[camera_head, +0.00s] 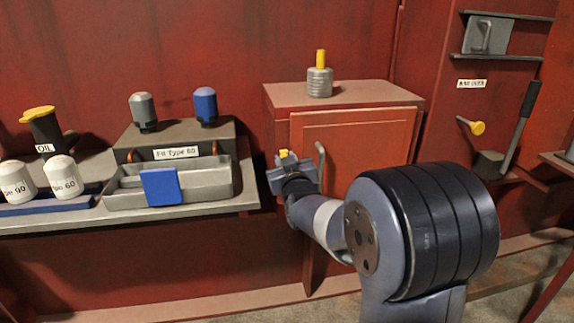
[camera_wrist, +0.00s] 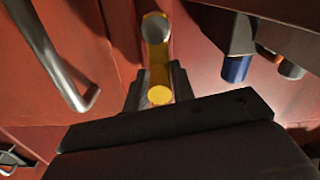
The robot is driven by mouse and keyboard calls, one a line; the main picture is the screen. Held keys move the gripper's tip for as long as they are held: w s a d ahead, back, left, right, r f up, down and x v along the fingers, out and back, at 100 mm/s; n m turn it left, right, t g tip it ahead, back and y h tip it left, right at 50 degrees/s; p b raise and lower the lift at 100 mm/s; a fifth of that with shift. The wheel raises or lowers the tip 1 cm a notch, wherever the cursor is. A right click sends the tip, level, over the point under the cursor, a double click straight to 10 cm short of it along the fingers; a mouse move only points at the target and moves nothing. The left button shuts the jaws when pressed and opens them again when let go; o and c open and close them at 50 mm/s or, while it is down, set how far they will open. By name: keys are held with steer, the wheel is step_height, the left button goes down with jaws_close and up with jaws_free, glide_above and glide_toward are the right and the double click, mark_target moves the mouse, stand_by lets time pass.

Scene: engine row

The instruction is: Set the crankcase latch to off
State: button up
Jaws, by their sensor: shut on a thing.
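A yellow latch (camera_wrist: 157,55) with a round grey end sits between the two fingers of my gripper (camera_wrist: 159,72) in the wrist view. A round yellow end also shows nearer the palm. In the head view, a small yellow part of the latch (camera_head: 284,154) shows at my gripper (camera_head: 284,163), by the left edge of the red cabinet door (camera_head: 352,145). My gripper is shut on the latch. My fingers and wrist hide much of it in the head view, and I cannot read an on or off mark.
A grey door handle (camera_head: 320,163) stands close right of my gripper; it also shows in the wrist view (camera_wrist: 62,60). A metal tray (camera_head: 215,183) is on the left bench. A yellow-topped ribbed part (camera_head: 320,82) stands on the cabinet.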

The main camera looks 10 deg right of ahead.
steer(key=o, duration=0.9)
steer(key=shift+s, duration=0.15)
steer(key=s, duration=1)
steer(key=shift+s+p, duration=0.3)
steer(key=shift+p, duration=0.1)
steer(key=w, duration=1)
steer(key=shift+w+b, duration=0.25)
steer(key=shift+b, duration=0.15)
steer(key=shift+w+r, duration=0.1)
steer(key=shift+w, duration=0.2)
steer(key=shift+s+d+m+p, duration=0.1)
steer(key=shift+d+m+p, duration=0.1)
steer(key=shift+m+p, duration=0.35)
